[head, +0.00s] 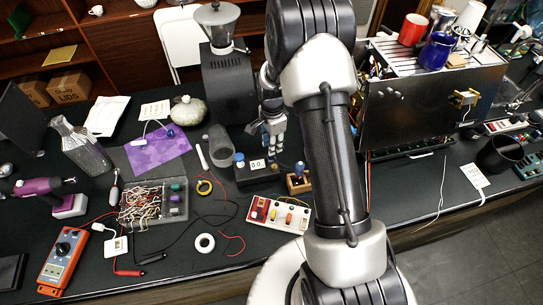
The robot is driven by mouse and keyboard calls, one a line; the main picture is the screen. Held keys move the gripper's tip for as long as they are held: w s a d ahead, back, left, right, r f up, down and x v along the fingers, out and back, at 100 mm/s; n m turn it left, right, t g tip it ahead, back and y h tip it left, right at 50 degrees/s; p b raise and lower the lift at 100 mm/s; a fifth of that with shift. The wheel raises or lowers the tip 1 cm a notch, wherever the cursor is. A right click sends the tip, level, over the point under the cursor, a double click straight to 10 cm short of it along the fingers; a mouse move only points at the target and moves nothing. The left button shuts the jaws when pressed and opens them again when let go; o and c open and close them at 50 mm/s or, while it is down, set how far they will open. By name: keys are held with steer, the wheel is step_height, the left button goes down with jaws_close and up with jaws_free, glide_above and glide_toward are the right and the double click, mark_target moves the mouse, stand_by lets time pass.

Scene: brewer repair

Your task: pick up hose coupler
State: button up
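My gripper (273,143) points down over the black workbench, in front of the grinder and left of my large arm link. Its fingers are small in the head view, and I cannot tell whether they are apart or closed, or whether anything is between them. I cannot pick out the hose coupler with certainty. A small wooden block with a blue-topped piece (299,168) stands just right of and nearer than the gripper. A dark box with a small display (257,164) lies just below the gripper. My arm hides part of the bench.
An opened brewer (430,105) with cups on top stands right of my arm. A grey grinder (228,80) stands behind the gripper. A parts tray (153,207), a multimeter (63,262) and loose cables lie on the left.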

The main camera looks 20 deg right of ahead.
step_height(320, 180, down, 5)
steer(key=shift+a+f, duration=0.15)
steer(key=shift+c, duration=0.6)
jaws_close()
